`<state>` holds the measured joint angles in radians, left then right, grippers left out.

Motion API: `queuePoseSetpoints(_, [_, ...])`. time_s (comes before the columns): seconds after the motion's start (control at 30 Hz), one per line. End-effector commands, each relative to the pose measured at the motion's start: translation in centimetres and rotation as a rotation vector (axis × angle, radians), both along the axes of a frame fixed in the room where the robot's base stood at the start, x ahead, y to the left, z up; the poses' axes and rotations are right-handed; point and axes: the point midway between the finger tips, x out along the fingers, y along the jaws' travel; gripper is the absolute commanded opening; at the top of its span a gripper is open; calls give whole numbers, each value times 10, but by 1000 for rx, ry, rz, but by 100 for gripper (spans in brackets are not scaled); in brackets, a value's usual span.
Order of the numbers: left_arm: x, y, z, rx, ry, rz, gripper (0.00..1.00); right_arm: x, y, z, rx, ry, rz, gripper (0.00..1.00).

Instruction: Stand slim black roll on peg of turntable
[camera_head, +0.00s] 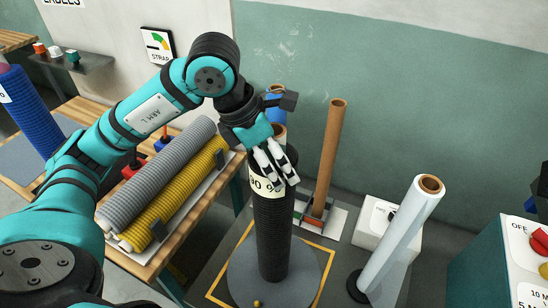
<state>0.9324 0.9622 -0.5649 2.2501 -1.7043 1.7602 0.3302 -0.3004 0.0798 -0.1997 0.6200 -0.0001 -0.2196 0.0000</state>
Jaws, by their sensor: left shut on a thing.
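The slim black roll (272,235) is close to upright over the middle of the grey round turntable (243,278). A pale label with dark figures wraps its upper part. My left gripper (276,177) comes in from above and is shut on the roll's top end. The roll's lower end appears at the disc's centre; I cannot tell whether it touches the disc. The peg is not visible, so I cannot tell whether the roll is around it. My right gripper is not in view.
A brown cardboard tube (332,150) stands behind the roll. A white roll (402,240) leans to the right. Grey (160,172) and yellow (178,198) rolls lie on the left bench. A teal cabinet (480,255) with buttons borders the right.

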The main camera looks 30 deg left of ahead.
Motion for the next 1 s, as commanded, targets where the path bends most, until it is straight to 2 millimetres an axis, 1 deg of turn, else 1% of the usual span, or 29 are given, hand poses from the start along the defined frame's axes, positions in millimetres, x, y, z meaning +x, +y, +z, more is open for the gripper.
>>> queuePoseSetpoints(0.27, [1,0,1,-1,-4,1,26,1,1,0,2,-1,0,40])
queuePoseSetpoints(0.3, [1,0,1,-1,-4,1,88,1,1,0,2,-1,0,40])
queuePoseSetpoints(0.4, [0,0,1,-1,-3,1,100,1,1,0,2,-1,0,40])
queuePoseSetpoints(0.63, [0,0,-1,1,3,0,100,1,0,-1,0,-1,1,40])
queuePoseSetpoints(0.77, [-1,2,5,1,-1,1,100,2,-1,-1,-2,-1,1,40])
queuePoseSetpoints(0.87, [-5,6,18,1,-4,2,100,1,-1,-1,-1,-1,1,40])
queuePoseSetpoints(1.0, [-13,13,46,0,-7,2,100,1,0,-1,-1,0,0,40])
